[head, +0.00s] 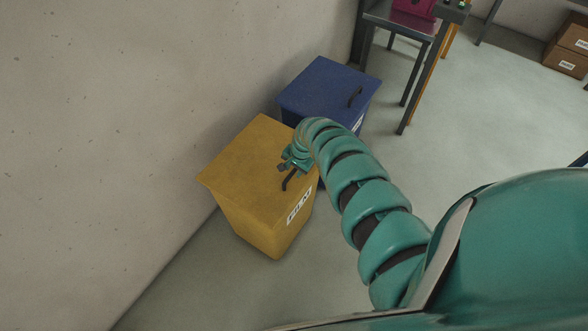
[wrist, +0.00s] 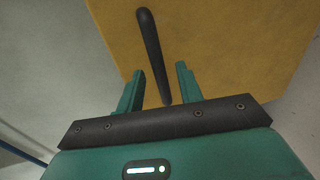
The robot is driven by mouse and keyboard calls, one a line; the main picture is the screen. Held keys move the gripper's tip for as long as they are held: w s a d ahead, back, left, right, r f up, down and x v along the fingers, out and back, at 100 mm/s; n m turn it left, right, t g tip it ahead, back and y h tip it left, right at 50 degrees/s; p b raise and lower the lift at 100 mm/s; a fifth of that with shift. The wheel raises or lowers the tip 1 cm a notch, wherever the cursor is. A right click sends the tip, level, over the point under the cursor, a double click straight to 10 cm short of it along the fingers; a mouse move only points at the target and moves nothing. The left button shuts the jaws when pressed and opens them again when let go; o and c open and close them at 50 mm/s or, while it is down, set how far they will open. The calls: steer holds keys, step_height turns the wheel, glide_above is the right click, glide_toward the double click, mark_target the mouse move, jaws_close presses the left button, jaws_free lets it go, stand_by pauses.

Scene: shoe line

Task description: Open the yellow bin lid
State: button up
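The yellow bin (head: 262,225) stands on the floor against the wall, with its lid (head: 245,160) closed flat on top. A dark bar handle (head: 290,181) is on the lid near its right edge. My gripper (head: 285,167) is over the lid right by the handle. In the wrist view the yellow lid (wrist: 230,45) fills the top, and the handle (wrist: 149,45) runs down toward the gap between my two teal fingers (wrist: 159,72). The fingers are apart with nothing gripped; the handle's lower end lies between them in the picture. Whether they touch it, I cannot tell.
A blue bin (head: 325,90) with a closed lid and dark handle stands just behind the yellow one. A grey table (head: 405,25) with a magenta object is at the back. Cardboard boxes (head: 570,50) lie far right. The floor (head: 470,120) between is clear.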

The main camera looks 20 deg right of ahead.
steer(key=shift+c, duration=0.3)
jaws_close()
steer(key=shift+r, duration=0.1)
